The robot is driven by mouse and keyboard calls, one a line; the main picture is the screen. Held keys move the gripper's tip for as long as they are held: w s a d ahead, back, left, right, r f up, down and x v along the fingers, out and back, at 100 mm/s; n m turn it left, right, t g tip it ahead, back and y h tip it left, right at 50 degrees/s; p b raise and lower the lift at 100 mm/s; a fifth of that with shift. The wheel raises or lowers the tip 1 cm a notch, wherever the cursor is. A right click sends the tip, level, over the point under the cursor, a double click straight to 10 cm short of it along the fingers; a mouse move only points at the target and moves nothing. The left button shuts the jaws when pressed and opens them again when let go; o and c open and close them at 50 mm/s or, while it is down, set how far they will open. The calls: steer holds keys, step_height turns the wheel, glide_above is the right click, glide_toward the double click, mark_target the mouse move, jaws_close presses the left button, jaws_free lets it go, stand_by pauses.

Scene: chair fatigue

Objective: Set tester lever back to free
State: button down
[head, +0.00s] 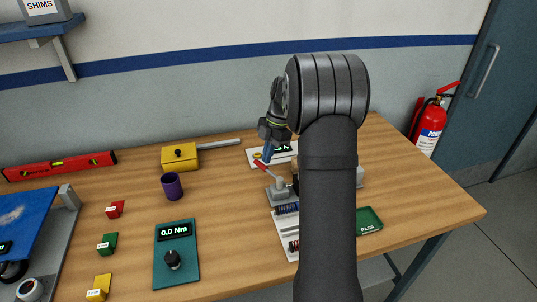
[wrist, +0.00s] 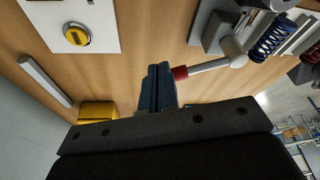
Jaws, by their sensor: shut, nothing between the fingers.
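The tester lever is a pale rod with a red tip (head: 260,165), rising at a slant from a grey base block (head: 279,191) on the tester. In the wrist view the lever (wrist: 208,65) runs leftward from its pivot, with its red tip right beside my fingers. My gripper (head: 267,157) is shut and empty, with its blue fingers pointing down at the red tip. The fingers also show in the wrist view (wrist: 160,78); I cannot tell whether they touch the tip. A blue spring (wrist: 272,38) sits near the pivot. My arm hides part of the tester.
A white panel (wrist: 100,15) with a yellow button (wrist: 76,35) lies behind the lever. A yellow box (head: 180,157) with a grey bar, a purple cup (head: 172,186) and a torque display (head: 176,255) stand left. A green tray (head: 369,220) lies right. The table's right end is clear.

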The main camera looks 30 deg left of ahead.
steer(key=shift+s, duration=0.1)
steer(key=w+d+r, duration=0.2)
steer(key=w+r, duration=0.4)
steer(key=r, duration=0.4)
steer(key=shift+w+d+r, duration=0.15)
steer(key=shift+w+d, duration=0.05)
steer(key=shift+w, duration=0.1)
stand_by(0.4)
steer(key=s+f+m, duration=0.1)
steer(key=f, duration=0.2)
steer(key=s+d+f+m, duration=0.1)
steer(key=f+m, duration=0.1)
steer(key=f, duration=0.2)
steer(key=s+f+m+y, duration=0.1)
steer(key=f, duration=0.2)
steer(key=shift+s+d+f+m+t, duration=0.2)
steer(key=shift+s+d+m+t, duration=0.1)
steer(key=shift+s+t, duration=0.1)
steer(key=shift+w+d+m+t+y, duration=0.15)
steer(key=shift+w+d+m, duration=0.05)
steer(key=shift+d+m, duration=0.4)
steer(key=shift+w+d+m+t+y, duration=0.2)
steer(key=shift+d+m, duration=0.2)
steer(key=shift+m, duration=0.3)
